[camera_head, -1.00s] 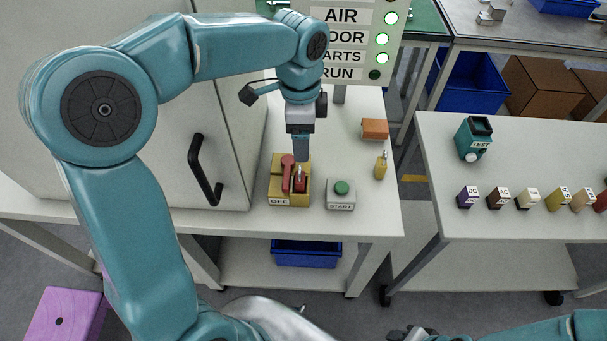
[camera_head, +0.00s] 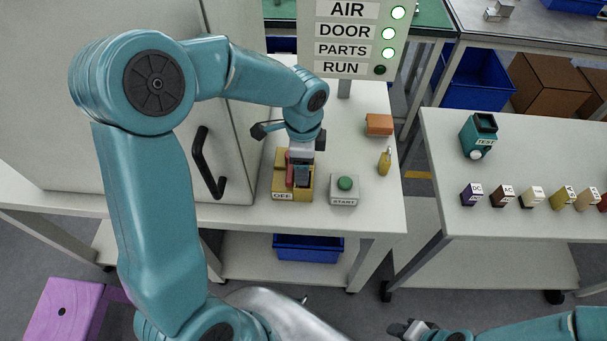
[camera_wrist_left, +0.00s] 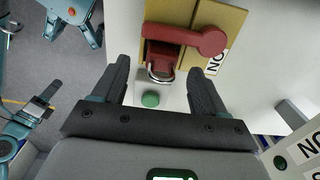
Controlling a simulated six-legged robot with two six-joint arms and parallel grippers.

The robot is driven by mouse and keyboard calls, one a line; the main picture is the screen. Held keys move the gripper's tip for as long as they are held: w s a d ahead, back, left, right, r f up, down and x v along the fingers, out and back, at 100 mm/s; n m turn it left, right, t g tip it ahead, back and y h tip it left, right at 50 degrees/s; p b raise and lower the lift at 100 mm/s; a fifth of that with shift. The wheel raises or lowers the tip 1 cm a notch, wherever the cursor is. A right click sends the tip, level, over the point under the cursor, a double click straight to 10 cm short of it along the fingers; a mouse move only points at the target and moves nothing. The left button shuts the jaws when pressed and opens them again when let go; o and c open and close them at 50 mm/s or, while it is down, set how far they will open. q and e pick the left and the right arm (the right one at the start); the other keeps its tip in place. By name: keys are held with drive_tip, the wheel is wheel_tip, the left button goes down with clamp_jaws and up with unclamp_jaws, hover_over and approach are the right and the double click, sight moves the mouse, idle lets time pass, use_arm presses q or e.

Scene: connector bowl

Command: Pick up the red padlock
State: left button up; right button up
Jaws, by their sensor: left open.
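The red padlock (camera_wrist_left: 163,54) with its metal shackle sits on the yellow switch box (camera_head: 279,187), beside the red lever (camera_wrist_left: 200,40). In the head view my left gripper (camera_head: 302,178) is over the box and mostly hides the padlock. In the left wrist view the left gripper (camera_wrist_left: 159,72) is open. Its fingers stand to either side of the padlock, with space between them and it; I cannot tell whether they are level with it. My right gripper (camera_head: 412,330) is at the bottom of the head view, away from the bench; its jaws are unclear.
The green START button (camera_head: 345,184) stands just right of the box. A yellow tag-like object (camera_head: 385,161) and an orange-brown block (camera_head: 379,124) lie further right. The cabinet with a black handle (camera_head: 206,165) is close on the left. A sign panel (camera_head: 350,40) rises behind.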

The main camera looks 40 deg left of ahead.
use_arm(q)
drive_tip(key=f, duration=0.3)
drive_tip(key=shift+w+f, duration=0.2)
drive_tip(key=shift+s, duration=0.1)
drive_tip(key=shift+s+r, duration=0.1)
drive_tip(key=shift+r, duration=0.05)
drive_tip(key=shift+c, duration=1.3)
drive_tip(key=c, duration=0.9)
